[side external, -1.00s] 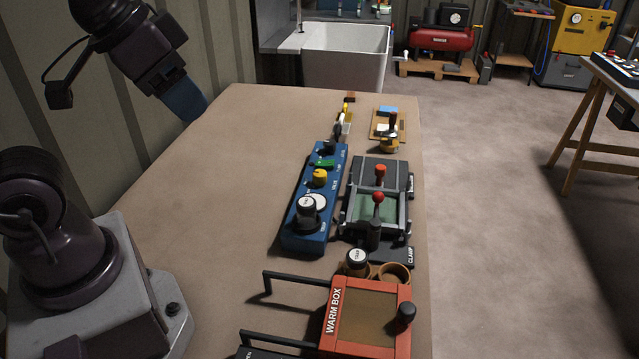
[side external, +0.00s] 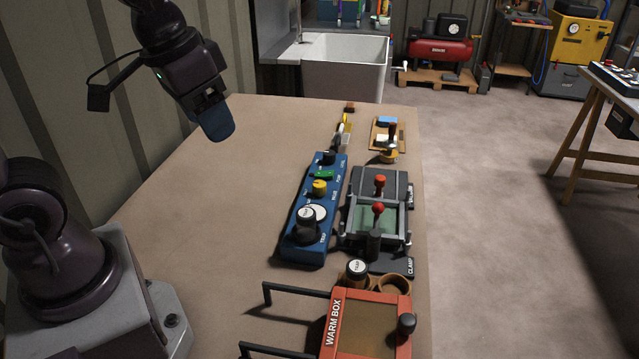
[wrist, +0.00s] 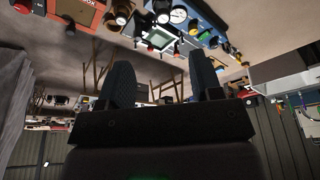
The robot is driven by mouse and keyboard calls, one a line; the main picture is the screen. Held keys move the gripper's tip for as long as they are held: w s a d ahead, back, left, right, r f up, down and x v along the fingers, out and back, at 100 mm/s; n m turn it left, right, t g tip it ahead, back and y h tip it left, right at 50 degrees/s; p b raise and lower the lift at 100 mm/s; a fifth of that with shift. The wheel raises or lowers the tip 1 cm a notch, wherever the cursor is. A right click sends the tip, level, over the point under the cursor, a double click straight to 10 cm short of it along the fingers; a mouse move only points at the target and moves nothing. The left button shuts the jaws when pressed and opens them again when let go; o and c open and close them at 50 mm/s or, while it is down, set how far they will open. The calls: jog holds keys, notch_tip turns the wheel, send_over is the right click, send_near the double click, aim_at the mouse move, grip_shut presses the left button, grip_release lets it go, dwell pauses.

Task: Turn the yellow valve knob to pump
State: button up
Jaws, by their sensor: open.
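The yellow valve knob (side external: 320,187) sits upright on the blue control panel (side external: 309,252), between a green rocker and a round white gauge. The knob also shows small in the wrist view (wrist: 203,35), near the top. I cannot read where its pointer stands. My gripper (side external: 218,131) hangs in the air above the left part of the table, well to the left of the panel and apart from it. In the wrist view its two fingers (wrist: 165,85) are spread with nothing between them.
A grey clamp fixture with red-tipped levers (side external: 378,208) stands right of the panel. A red warm box (side external: 366,325) with black handles is at the near end, beside a round cup holder (side external: 393,285). The table (side external: 215,220) left of the panel is clear.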

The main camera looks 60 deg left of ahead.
jog(key=w+a+f+n+g, duration=0.1)
jog(key=w+a+f, duration=0.15)
jog(key=w, duration=0.25)
jog(key=w+a+f+n+g, duration=0.2)
jog(key=w+f, duration=0.1)
jog(key=w, duration=0.3)
jog(key=n, duration=0.7)
send_over(319, 183)
jog(key=shift+f, duration=4.85)
notch_tip(319, 183, down, 12)
jog(key=shift+f, duration=0.15)
jog(key=c, duration=0.9)
